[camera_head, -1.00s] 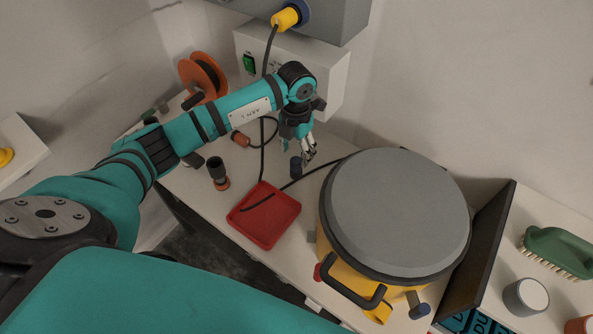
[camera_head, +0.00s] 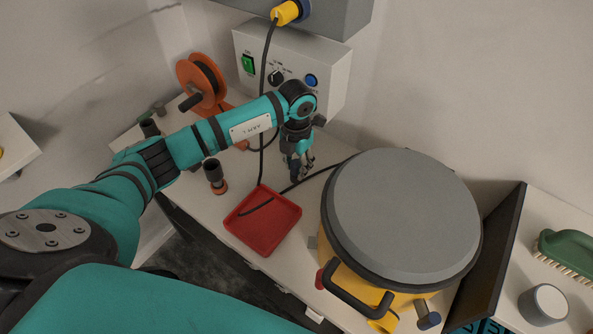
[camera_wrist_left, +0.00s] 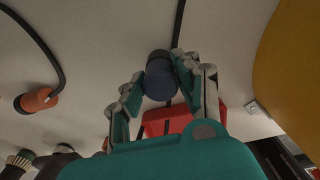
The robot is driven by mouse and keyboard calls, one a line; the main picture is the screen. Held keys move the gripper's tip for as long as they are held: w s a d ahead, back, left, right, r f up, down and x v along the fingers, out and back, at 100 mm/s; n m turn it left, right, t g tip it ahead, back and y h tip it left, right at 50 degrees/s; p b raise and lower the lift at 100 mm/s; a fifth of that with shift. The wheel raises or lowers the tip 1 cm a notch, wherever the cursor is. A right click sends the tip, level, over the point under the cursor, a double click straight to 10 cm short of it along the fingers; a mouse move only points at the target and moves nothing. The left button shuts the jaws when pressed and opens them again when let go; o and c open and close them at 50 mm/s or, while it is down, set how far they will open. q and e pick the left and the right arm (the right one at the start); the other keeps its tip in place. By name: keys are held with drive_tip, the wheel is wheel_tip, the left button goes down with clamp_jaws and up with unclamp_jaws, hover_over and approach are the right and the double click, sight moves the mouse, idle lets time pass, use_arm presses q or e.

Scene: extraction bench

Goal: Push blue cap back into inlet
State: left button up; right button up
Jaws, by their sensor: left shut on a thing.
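The blue cap (camera_wrist_left: 160,79) is a short dark blue cylinder with a darker end, held between the two fingers of my left gripper (camera_wrist_left: 157,88) in the left wrist view. In the head view my left gripper (camera_head: 302,172) points down at the bench, shut on the cap (camera_head: 294,167), which is partly hidden by the fingers. I cannot tell whether the cap is clear of the bench top. The yellow drum (camera_head: 335,248) with a grey lid stands to the right of the gripper. I cannot make out which opening is the inlet. My right gripper is not in view.
A red tray (camera_head: 262,220) lies close in front of the gripper. A black cable (camera_head: 263,130) hangs down beside the arm. A control box (camera_head: 325,62) stands behind, an orange reel (camera_head: 202,80) at the back left. A dark fitting (camera_head: 214,175) stands left of the tray.

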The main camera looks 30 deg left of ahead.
use_arm(q)
clamp_jaws()
drive_tip(key=shift+r, duration=0.15)
